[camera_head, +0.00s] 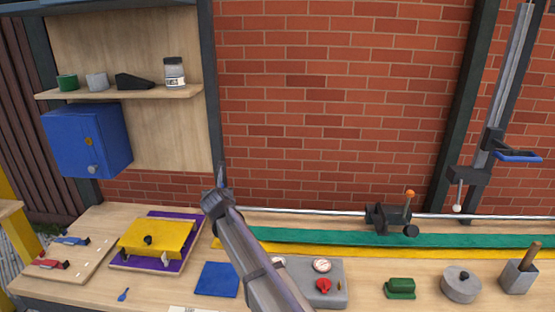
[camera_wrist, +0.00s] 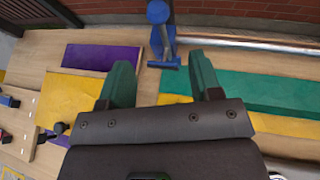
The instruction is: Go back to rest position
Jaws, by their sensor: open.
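My gripper (camera_wrist: 160,85) shows in the wrist view with its two green fingers apart and nothing between them. It is above the workbench, over the area between the yellow block on the purple mat and the green strip. In the head view my arm reaches up from the bottom centre, and its fingers are hard to make out there. The yellow block (camera_head: 157,238) with a black knob sits on the purple mat (camera_head: 190,230). A blue tool-like object (camera_wrist: 162,35) stands beyond the fingertips in the wrist view, by the metal rail.
The green strip (camera_head: 350,237) and yellow strip (camera_head: 400,251) run along the bench below the metal rail (camera_head: 310,212). A grey gauge box (camera_head: 335,290), green block (camera_head: 400,288), round grey weight (camera_head: 461,286) and blue square (camera_head: 217,279) lie nearer. A shelf (camera_head: 110,92) and blue cabinet (camera_head: 75,140) hang left.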

